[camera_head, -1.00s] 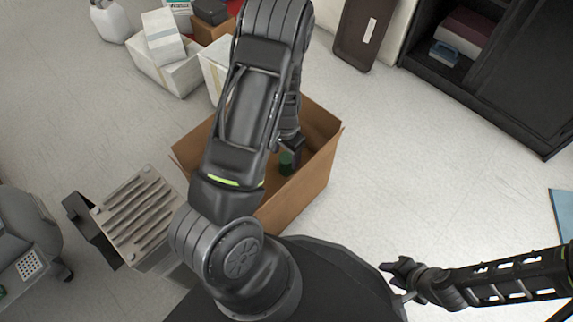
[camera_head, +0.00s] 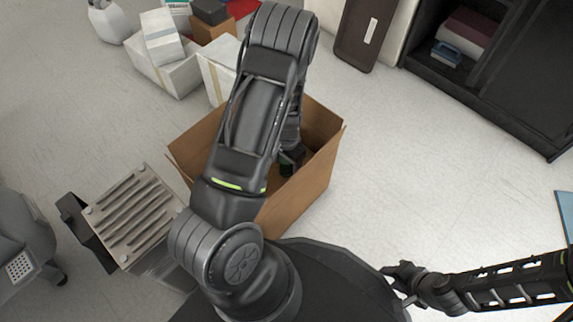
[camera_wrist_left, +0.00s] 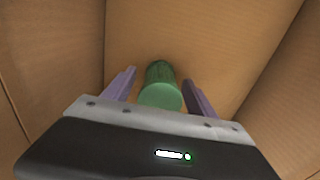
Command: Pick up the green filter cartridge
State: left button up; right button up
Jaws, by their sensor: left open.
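The green filter cartridge (camera_wrist_left: 160,88) shows in the left wrist view inside the cardboard box (camera_head: 310,185). Its round light green end faces the camera and its ribbed side runs back from it. My left gripper (camera_wrist_left: 160,92) is open, with one finger on each side of the cartridge. Narrow gaps show between the fingers and the cartridge. In the head view my left gripper (camera_head: 290,160) is down inside the box, and its arm hides much of the box; the cartridge is barely visible there. My right gripper (camera_head: 392,275) is at the lower right, away from the box; its jaws are too small to read.
The box walls stand close around my left gripper. White boxes (camera_head: 165,65) stand behind it. A slatted beige-topped unit (camera_head: 135,215) is at the left. A dark cabinet (camera_head: 500,70) is at the upper right. The floor right of the box is clear.

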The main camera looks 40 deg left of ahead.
pick_arm(q)
jog(key=shift+c, duration=0.4)
grip_shut()
dwell(0.5)
